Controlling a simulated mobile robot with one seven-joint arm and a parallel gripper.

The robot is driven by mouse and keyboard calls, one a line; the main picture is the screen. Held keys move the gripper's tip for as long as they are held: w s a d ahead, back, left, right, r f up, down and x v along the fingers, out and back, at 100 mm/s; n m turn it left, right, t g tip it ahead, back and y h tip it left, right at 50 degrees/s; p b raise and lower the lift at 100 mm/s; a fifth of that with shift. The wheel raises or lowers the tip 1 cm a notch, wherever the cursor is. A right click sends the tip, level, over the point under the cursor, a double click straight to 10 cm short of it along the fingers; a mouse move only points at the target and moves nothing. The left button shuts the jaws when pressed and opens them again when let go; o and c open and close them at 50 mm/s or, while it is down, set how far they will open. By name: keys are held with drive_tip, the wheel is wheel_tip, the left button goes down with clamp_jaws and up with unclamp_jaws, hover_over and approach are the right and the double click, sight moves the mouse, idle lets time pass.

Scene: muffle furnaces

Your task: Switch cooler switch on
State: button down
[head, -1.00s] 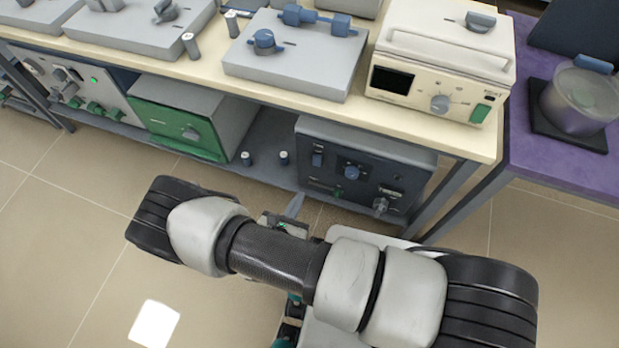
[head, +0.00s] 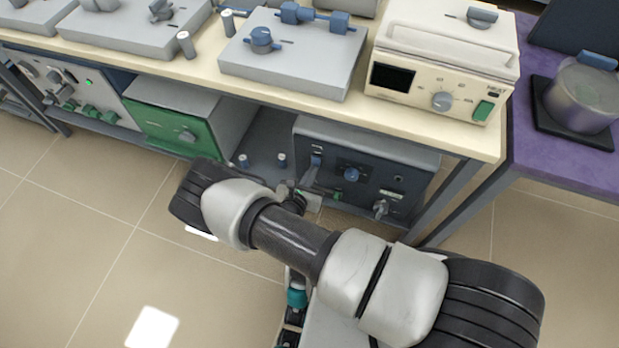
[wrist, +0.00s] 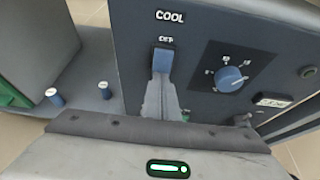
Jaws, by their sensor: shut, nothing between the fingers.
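The cooler switch (wrist: 162,60) is a blue rocker or lever on the dark blue-grey unit (wrist: 205,30), under the word COOL and a small label that seems to read OFF. It also shows in the head view (head: 316,160) on the left of the unit's front. My gripper (wrist: 161,84) is shut and empty, with its grey fingers pointing at the panel. The fingertips are right at the lower end of the switch and hide part of it. I cannot tell whether they touch it. In the head view my gripper (head: 308,182) is partly hidden by my arm.
A blue dial (wrist: 229,79) is right of the switch. A green-fronted box (head: 175,127) and two small knobs (head: 282,160) are to the left on the shelf. The bench top (head: 200,68) overhangs the unit, and a bench leg (head: 445,200) stands on the right.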

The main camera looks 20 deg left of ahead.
drive_tip(key=shift+w+r+t, duration=0.25)
drive_tip(key=shift+r+t, duration=0.05)
drive_tip(key=shift+r, duration=0.5)
idle(0.4)
drive_tip(key=shift+s, duration=0.1)
